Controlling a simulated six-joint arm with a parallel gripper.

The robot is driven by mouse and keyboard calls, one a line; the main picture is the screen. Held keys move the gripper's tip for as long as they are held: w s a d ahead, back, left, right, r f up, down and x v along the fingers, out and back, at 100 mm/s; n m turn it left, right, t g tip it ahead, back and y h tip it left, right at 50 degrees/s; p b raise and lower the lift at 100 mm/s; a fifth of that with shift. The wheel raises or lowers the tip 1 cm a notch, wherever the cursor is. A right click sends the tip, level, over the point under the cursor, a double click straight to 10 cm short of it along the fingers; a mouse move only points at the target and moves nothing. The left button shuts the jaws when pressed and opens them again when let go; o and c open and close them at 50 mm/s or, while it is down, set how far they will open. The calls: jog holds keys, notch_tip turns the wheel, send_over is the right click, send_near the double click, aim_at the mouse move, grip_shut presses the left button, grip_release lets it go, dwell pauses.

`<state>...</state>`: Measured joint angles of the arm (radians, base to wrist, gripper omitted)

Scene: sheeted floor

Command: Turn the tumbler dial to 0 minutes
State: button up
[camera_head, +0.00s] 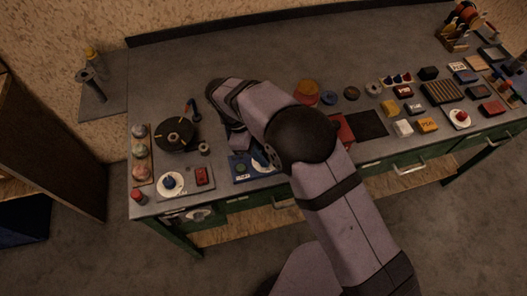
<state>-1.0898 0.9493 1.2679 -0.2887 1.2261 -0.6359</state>
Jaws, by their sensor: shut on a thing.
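A blue panel (240,178) lies near the bench's front edge, with a small green part (241,169) on its left. A pale blue and white dial-like part (261,160) shows on its right, partly hidden by my arm. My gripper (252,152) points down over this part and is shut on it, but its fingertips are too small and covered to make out. I cannot read any dial mark.
A dark round turntable-like thing (175,134) and a red block (202,176) stand left of my gripper. A red box (342,130) and a black mat (367,125) are to the right, with many small blocks beyond. The back of the grey bench (190,65) is clear.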

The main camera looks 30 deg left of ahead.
jog(key=shift+n, duration=0.3)
jog(key=o, duration=1.1)
jog(key=shift+c, duration=0.2)
jog(key=shift+r, duration=0.1)
jog(key=b+v, duration=0.2)
jog(key=v, duration=0.5)
jog(key=shift+s+r, duration=0.1)
